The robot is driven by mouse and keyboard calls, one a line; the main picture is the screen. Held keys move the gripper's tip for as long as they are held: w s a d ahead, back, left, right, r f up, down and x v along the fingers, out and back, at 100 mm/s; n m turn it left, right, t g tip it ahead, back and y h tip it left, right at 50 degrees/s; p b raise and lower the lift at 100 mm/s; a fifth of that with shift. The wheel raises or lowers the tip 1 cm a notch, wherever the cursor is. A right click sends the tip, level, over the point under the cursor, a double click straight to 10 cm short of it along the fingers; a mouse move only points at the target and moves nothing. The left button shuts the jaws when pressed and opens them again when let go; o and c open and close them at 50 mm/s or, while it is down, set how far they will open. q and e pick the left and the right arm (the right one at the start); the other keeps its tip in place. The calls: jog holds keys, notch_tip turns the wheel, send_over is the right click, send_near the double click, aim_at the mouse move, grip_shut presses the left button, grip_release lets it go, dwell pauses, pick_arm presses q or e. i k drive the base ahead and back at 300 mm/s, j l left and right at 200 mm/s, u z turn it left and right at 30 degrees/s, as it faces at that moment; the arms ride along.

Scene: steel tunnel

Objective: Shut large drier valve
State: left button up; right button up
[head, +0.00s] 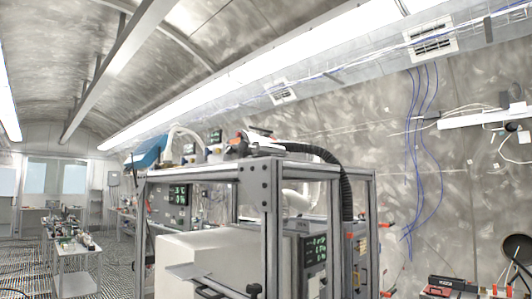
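I cannot pick out the large drier valve for certain in the head view. A metal-framed rack (272,215) stands in the middle, with a light box-shaped unit (195,258) in its lower part. A small black knob or handle (254,290) shows at the bottom edge near the rack's front post. Small red-orange parts (386,225) stick out just right of the rack; they are too small to identify. Neither of my grippers is in view.
A black corrugated hose (345,180) bends down the rack's right side. Green-digit displays (315,250) sit in the rack. A bench with equipment (75,262) stands at left. Blue cables (412,150) hang on the right wall. Red-and-black equipment (445,287) lies at lower right. Floor shows at left.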

aim_at(206, 151)
jog(key=i, duration=0.7)
jog(key=j+z, duration=0.25)
jog(key=j, duration=0.7)
jog(key=j+z, duration=0.3)
jog(key=j, duration=0.65)
